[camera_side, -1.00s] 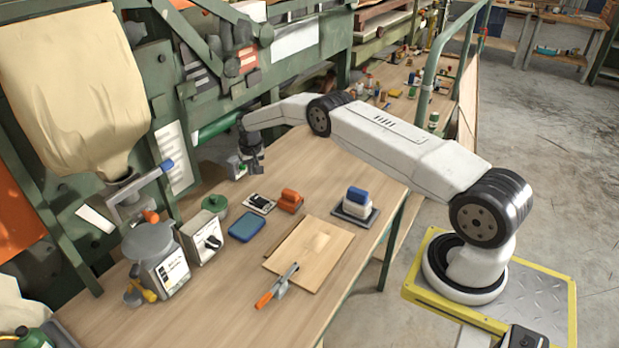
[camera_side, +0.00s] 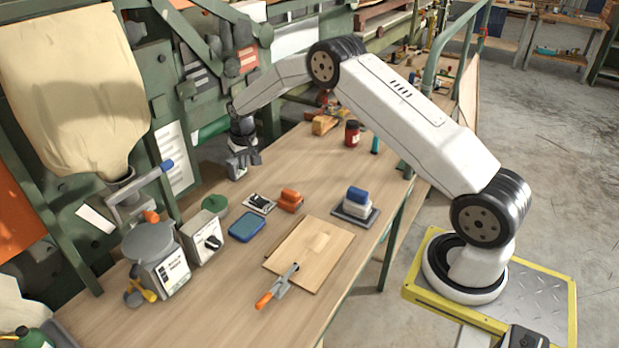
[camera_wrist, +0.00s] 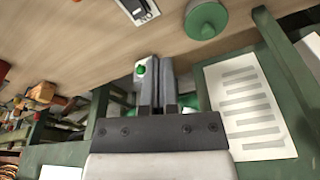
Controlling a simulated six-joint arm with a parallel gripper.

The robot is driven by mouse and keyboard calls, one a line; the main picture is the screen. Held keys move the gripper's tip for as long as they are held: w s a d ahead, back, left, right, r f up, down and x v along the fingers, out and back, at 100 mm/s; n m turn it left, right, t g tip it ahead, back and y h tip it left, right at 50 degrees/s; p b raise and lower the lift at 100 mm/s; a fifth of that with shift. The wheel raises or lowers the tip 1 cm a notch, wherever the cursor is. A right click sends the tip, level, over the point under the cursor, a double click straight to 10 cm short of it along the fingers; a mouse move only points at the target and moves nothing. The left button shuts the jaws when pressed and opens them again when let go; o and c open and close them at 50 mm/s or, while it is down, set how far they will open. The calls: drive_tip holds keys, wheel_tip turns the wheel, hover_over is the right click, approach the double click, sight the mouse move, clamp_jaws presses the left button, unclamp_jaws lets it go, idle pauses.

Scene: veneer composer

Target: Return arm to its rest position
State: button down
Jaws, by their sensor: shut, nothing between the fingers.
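My gripper (camera_side: 243,163) hangs at the far end of my raised, bent arm in the side view, over the back edge of the bench by the green machine. In the wrist view its two fingers (camera_wrist: 156,65) are together with nothing held. A round green button (camera_wrist: 140,69) shows at the left finger's tip; I cannot tell whether its mount touches the finger. The wooden bench (camera_side: 170,300) lies below.
The green machine frame (camera_side: 185,80) stands behind.

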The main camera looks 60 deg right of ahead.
drive_tip(key=s+a+r+n, duration=0.1)
drive_tip(key=s+a+r, duration=0.2)
drive_tip(key=s, duration=0.7)
drive_tip(key=s+a+r+n, duration=0.2)
drive_tip(key=s+a, duration=0.4)
drive_tip(key=s, duration=0.5)
drive_tip(key=s+a+r+n, duration=0.1)
drive_tip(key=s+a+r, duration=0.3)
drive_tip(key=s, duration=0.6)
drive_tip(key=shift+s+a+r+t+y, duration=0.25)
drive_tip(key=shift+s+a+t+y, duration=0.05)
drive_tip(key=shift+a+t, duration=0.15)
drive_tip(key=shift+w, duration=0.1)
drive_tip(key=w+d+f+m, duration=0.2)
drive_tip(key=w+d+m, duration=0.25)
drive_tip(key=w, duration=0.45)
drive_tip(key=w+d+f+m, duration=0.25)
drive_tip(key=w+m, duration=0.25)
drive_tip(key=w, duration=0.4)
drive_tip(key=w+d+f+m+t, duration=0.2)
drive_tip(key=w+d+f+m, duration=0.6)
drive_tip(key=d, duration=0.4)
drive_tip(key=shift+w+d+f, duration=0.3)
drive_tip(key=shift+w+f, duration=0.25)
drive_tip(key=shift+w, duration=0.4)
